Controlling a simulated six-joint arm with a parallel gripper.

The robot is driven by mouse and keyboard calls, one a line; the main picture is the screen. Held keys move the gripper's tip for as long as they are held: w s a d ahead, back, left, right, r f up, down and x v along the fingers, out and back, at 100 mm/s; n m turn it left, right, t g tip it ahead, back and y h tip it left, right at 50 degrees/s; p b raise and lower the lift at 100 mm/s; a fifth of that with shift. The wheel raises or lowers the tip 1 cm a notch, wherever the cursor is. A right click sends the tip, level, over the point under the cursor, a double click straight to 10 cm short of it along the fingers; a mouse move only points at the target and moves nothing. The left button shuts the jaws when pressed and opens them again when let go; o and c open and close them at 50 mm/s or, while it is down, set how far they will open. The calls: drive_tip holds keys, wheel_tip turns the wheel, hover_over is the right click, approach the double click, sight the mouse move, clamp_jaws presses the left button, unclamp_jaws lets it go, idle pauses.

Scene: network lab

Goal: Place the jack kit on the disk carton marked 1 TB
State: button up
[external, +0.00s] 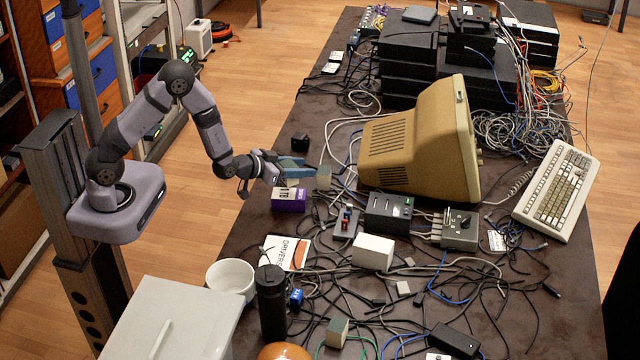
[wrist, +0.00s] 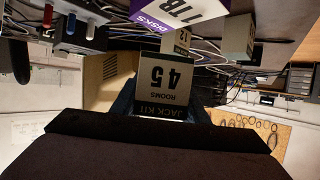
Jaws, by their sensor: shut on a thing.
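The jack kit (external: 323,179) is a small grey-green box between the fingers of my gripper (external: 306,173). In the wrist view, the jack kit (wrist: 165,84) shows an upside-down label reading "JACK KIT ROOMS 45", and my gripper (wrist: 160,108) is shut on it from both sides. The carton (wrist: 190,14) also shows at the top of the wrist view, partly cut off, with a visible gap to the kit.
A beige monitor (external: 420,140) stands right of my gripper. Cables lie tangled across the table. A black adapter (external: 300,143), a white box (external: 373,251) and a dark switch box (external: 388,213) are nearby. A white bowl (external: 231,277) and black bottle (external: 271,303) stand in front.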

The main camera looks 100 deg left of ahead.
sight(301, 189)
drive_tip(key=shift+f, duration=0.1)
drive_tip(key=shift+f, duration=1.95)
drive_tip(key=shift+f, duration=0.15)
drive_tip(key=o, duration=1.1)
